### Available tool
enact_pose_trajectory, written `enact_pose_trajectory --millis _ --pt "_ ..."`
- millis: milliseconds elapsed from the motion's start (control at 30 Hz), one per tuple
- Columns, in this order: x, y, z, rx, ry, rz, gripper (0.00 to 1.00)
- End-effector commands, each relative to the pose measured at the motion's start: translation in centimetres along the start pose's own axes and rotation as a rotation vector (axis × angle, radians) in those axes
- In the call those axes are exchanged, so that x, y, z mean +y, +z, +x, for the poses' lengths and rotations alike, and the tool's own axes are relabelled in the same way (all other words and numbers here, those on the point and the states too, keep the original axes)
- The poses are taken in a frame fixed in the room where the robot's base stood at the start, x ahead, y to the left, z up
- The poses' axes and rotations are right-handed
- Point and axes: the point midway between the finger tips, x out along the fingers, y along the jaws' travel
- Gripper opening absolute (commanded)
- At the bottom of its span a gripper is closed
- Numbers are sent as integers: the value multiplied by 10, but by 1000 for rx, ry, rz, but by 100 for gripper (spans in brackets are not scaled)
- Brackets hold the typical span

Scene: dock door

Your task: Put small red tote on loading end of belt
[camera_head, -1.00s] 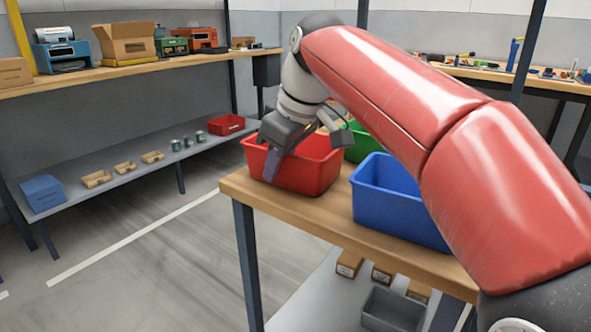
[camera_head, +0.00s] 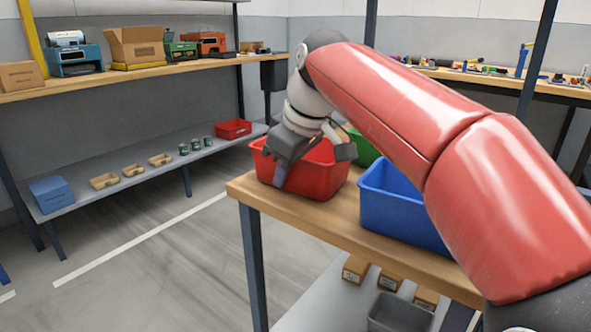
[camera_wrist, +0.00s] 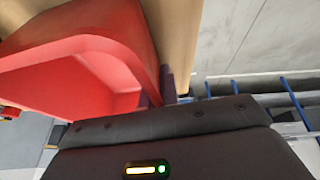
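A red open tote (camera_head: 318,180) stands on the near wooden bench, at its left end. It also fills the upper left of the wrist view (camera_wrist: 60,55). My gripper (camera_head: 280,177) is at the tote's left wall, pointing down. In the wrist view, my gripper's fingers (camera_wrist: 157,92) sit close together with the red wall between them, one inside and one outside. They look shut on the wall. A smaller-looking red bin (camera_head: 233,129) lies on the far lower shelf. I see no belt in these views.
A blue tote (camera_head: 400,215) stands right of the red one, with a green tote (camera_head: 362,147) behind. My arm covers part of the bench (camera_head: 345,228). Small boxes and a grey bin (camera_head: 398,315) are on its lower shelf. The floor at left is clear.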

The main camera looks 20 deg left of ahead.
Motion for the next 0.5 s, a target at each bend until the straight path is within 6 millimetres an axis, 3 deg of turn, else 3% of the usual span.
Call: enact_pose_trajectory --millis 267,500 --pt "2 -10 -22 2 1 -1 0" --pt "6 -29 -68 3 0 -1 0"
